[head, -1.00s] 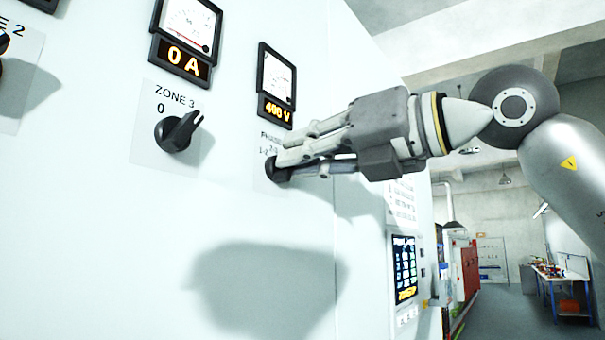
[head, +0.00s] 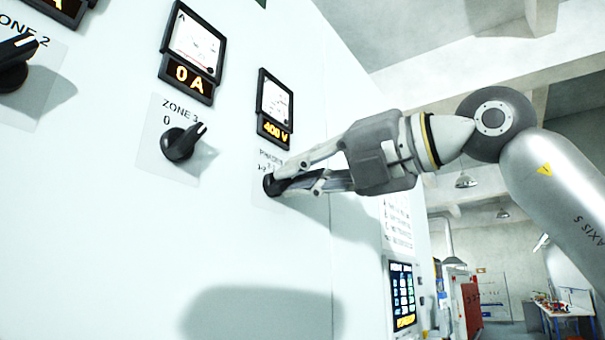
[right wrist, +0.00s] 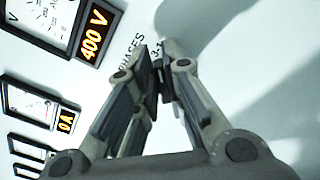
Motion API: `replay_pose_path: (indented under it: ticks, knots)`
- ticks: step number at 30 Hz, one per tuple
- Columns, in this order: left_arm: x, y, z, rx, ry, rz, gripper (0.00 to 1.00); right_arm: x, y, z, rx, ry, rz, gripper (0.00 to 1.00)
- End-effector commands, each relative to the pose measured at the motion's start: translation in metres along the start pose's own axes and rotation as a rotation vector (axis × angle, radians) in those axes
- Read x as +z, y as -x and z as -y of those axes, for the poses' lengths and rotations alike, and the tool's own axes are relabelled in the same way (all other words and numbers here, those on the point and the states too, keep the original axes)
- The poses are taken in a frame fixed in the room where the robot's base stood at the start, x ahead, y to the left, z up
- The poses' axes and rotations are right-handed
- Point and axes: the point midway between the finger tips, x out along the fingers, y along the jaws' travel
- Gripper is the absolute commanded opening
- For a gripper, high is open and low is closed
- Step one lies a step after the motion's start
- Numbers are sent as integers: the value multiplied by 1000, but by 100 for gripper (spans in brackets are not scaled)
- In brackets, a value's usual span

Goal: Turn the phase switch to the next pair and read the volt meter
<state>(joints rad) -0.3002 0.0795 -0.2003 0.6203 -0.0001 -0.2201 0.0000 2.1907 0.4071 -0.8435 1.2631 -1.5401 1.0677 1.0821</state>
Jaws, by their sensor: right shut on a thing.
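The black phase switch (head: 270,185) is on the white panel under the volt meter (head: 275,97). Its label is partly hidden; "PHASES" and "3-" read in the right wrist view. My right gripper (head: 283,177) reaches in from the right and is shut on the switch knob. In the right wrist view the fingers (right wrist: 157,70) close together over the knob, hiding most of it. The volt meter's display (head: 274,133) reads 400 V in orange; it also shows in the right wrist view (right wrist: 94,33). My left gripper is not in view.
Left of the phase switch are the Zone 3 switch (head: 183,143) and an ammeter (head: 192,45) showing 0 A. The Zone 2 switch (head: 15,65) is at the far left. A lit screen (head: 403,295) is lower right. A workbench (head: 567,312) stands far off.

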Motion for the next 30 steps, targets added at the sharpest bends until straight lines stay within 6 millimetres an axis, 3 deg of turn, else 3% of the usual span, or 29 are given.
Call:
replay_pose_path:
  ticks: [5,6,10,22,30]
  knots:
    - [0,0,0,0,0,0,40,1,0,0,2,-3,2,0]
    - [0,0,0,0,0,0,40,1,1,0,2,-3,2,14]
    - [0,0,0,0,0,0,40,1,0,0,2,-2,2,31]
    - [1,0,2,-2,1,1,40,1,6,0,1,0,1,32]
    - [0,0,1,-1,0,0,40,2,55,0,2,-1,5,32]
